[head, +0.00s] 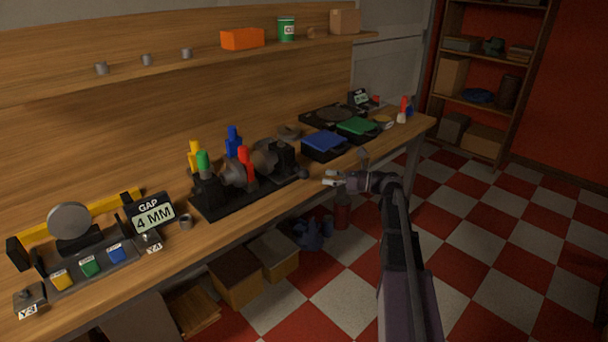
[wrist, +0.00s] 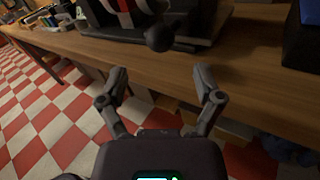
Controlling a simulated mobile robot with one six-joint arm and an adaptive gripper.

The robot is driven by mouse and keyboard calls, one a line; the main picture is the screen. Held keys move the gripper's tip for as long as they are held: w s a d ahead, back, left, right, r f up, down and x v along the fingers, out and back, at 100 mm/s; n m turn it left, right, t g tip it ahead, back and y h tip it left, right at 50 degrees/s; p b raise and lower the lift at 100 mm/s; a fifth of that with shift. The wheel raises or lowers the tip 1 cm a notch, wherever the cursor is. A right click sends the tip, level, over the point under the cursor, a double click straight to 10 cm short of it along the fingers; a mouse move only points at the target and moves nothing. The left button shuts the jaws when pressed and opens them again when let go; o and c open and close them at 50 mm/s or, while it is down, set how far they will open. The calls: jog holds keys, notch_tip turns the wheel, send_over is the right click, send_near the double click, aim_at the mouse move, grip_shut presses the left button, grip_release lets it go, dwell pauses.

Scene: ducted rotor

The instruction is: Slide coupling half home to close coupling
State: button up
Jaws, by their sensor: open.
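A black-based machine (head: 222,208) stands on the bench with yellow, green, blue and red upright handles. Rounded grey coupling halves (head: 264,160) sit in its middle; I cannot tell the gap between them. In the wrist view the knob appears ahead of and between my spread fingers (wrist: 160,78).
A "GAP 4 MM" sign (head: 153,213) stands left of the machine. Blue (head: 324,143) and green (head: 357,127) topped boxes sit to its right on the bench (head: 240,232). Cardboard boxes (head: 274,257) lie below.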

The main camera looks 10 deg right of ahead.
aim_at(304, 174)
jog(key=shift+x, duration=3.85)
